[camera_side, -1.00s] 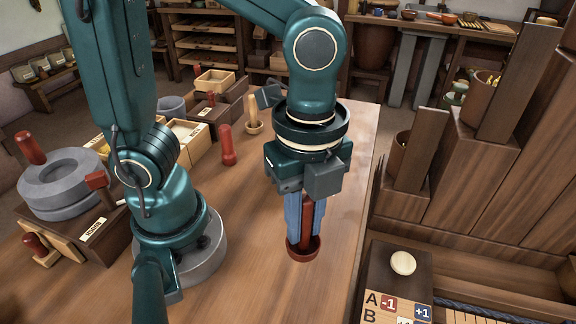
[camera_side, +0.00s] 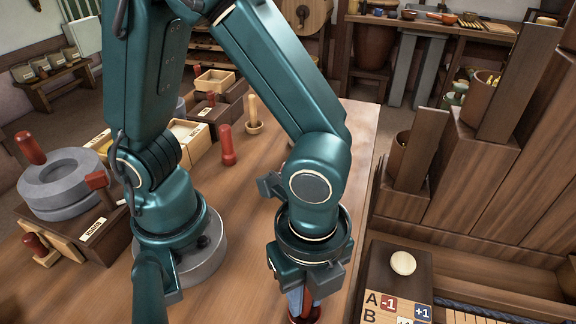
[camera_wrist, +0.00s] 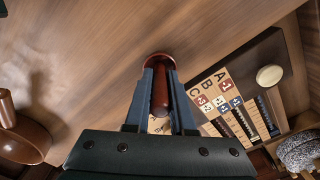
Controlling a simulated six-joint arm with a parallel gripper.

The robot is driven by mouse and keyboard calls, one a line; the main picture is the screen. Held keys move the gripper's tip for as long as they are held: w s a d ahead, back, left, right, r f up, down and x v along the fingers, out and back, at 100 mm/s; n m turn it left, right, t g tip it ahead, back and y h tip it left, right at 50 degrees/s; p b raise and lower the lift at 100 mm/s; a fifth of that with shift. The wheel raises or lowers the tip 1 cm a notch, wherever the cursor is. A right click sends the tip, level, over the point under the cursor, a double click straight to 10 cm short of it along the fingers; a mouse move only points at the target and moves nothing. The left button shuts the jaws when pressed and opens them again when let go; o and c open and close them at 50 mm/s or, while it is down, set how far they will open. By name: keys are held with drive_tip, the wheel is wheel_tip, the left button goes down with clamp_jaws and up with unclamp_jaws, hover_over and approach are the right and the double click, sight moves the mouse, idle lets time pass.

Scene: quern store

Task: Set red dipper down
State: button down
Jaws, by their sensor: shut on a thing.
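The red dipper (camera_wrist: 160,92) has an upright round handle and a small round cup at its lower end. My gripper (camera_wrist: 160,72) is shut on the handle, with the blue-grey fingers on either side of it. In the side view my gripper (camera_side: 302,296) is low over the wooden table near the lower picture edge. Only a little of the red dipper (camera_side: 306,314) shows there, and its lower end is cut off or hidden. I cannot tell whether the cup touches the table.
A score board (camera_side: 395,306) with letters and a pale round knob (camera_side: 403,262) lies just right of my gripper. A stone quern (camera_side: 66,180) stands at the left. A light wooden dipper (camera_side: 253,113) and a red peg (camera_side: 227,146) stand farther back. Bare table (camera_side: 255,200) lies between.

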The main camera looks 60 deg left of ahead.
drive_tip(key=shift+f, duration=0.1)
drive_tip(key=c, duration=0.8)
unclamp_jaws()
drive_tip(key=shift+o, duration=0.2)
wheel_tip(320, 180, up, 12)
drive_tip(key=shift+r, duration=0.1)
drive_tip(key=shift+w+a+r+n, duration=0.15)
drive_tip(key=shift+a+n, duration=0.1)
drive_tip(key=shift+n, duration=0.05)
drive_tip(key=w+a+n+t, duration=0.2)
drive_tip(key=a+n+t, duration=0.3)
drive_tip(key=a+n, duration=0.9)
drive_tip(key=shift+w+n+t, duration=0.2)
drive_tip(key=shift+n+t, duration=0.1)
drive_tip(key=shift+n, duration=1.4)
